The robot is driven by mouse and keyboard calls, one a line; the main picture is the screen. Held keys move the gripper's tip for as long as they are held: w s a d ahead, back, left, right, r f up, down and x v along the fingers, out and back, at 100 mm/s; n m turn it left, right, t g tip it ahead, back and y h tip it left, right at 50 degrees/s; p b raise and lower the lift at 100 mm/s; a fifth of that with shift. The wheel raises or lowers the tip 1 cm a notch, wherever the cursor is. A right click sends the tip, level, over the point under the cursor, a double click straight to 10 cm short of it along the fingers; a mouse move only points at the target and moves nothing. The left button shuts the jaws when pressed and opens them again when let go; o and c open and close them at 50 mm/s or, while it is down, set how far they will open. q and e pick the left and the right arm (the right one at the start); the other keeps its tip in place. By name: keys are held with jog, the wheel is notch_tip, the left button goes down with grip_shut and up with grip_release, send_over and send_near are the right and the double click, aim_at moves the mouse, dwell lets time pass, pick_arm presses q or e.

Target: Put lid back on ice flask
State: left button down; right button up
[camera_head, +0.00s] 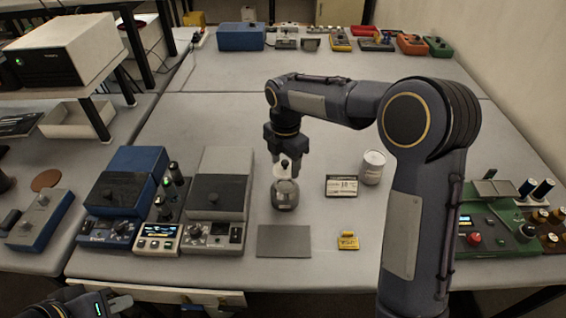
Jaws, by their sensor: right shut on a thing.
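The ice flask (285,201) is a small grey round vessel standing upright on the table in the middle. My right gripper (285,166) points straight down over it and is shut on the small knob of the lid (281,182). The lid is pale and sits at or just above the flask's mouth; I cannot tell whether it touches the rim. The fingers and lid hide part of the mouth. My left gripper (95,306) is at the bottom left, far from the flask and partly cut off by the frame edge; its jaws are unclear.
A pale cylinder (372,168) and a small labelled box (341,186) stand right of the flask. A grey mat (284,241) and a yellow item (347,241) lie in front. Blue and grey instruments (216,196) stand left, a green panel (497,229) right.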

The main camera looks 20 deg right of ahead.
notch_tip(320, 180, down, 3)
jog(key=shift+f+b, duration=0.1)
jog(key=shift+b, duration=1.05)
jog(key=shift+f+b, duration=0.6)
jog(key=shift+f, duration=0.4)
jog(key=shift+p, duration=0.35)
jog(key=shift+f, duration=0.15)
dwell(0.6)
dwell(0.3)
jog(key=o, duration=1.5)
jog(key=shift+c, duration=0.2)
